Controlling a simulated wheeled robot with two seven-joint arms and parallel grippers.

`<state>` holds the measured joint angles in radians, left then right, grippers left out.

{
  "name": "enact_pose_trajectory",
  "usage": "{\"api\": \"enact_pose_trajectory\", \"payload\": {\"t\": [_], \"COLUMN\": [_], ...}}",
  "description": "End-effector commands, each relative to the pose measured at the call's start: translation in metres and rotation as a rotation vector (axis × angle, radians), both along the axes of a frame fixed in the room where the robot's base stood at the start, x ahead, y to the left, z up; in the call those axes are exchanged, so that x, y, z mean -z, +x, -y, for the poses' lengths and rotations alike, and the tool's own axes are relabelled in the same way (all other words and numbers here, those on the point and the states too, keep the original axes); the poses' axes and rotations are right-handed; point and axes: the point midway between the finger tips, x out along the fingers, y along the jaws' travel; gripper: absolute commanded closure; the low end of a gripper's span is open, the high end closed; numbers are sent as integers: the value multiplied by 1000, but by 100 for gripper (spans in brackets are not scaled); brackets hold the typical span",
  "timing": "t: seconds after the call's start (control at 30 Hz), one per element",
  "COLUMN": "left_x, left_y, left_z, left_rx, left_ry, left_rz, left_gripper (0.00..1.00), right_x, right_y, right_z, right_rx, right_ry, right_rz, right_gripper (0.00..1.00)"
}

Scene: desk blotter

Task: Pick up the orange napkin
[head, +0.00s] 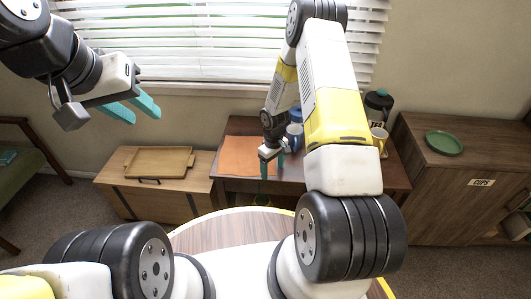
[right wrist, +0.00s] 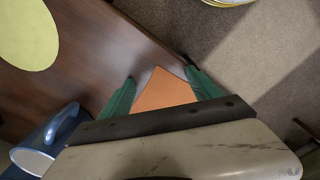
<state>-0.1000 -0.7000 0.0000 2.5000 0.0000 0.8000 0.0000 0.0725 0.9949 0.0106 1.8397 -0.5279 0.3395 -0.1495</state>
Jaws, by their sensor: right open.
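The orange napkin (head: 240,155) lies flat on the left part of the brown desk. My right gripper (head: 272,167) is over the desk by the napkin's right side, pointing down. In the right wrist view a corner of the napkin (right wrist: 165,91) shows between the two spread green fingers (right wrist: 158,92); the rest is hidden by the gripper body. The right gripper is open and holds nothing visible; I cannot tell its exact height.
A blue mug (head: 294,136) stands right of the right gripper; it also shows in the right wrist view (right wrist: 40,148). A yellow-green disc (right wrist: 27,32) lies on the desk. A dark canister (head: 378,105) and a pale mug (head: 379,138) stand further right. A wooden tray (head: 157,162) is on the left cabinet.

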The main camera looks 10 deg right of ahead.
Motion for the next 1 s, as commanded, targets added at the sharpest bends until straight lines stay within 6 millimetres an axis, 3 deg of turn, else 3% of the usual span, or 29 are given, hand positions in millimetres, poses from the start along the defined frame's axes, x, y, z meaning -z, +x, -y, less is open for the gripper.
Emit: {"api": "enact_pose_trajectory", "payload": {"t": [0.07,0.7,1.0], "left_x": [0,0,0], "left_y": [0,0,0], "left_z": [0,0,0], "left_rx": [0,0,0], "left_ry": [0,0,0], "left_rz": [0,0,0], "left_gripper": [64,64,64], "right_x": [0,1,1], "right_y": [0,0,-1], "right_z": [0,0,0], "right_rx": [0,0,0], "right_ry": [0,-1,-1], "right_rz": [0,-1,-1], "right_gripper": [36,99,100]}}
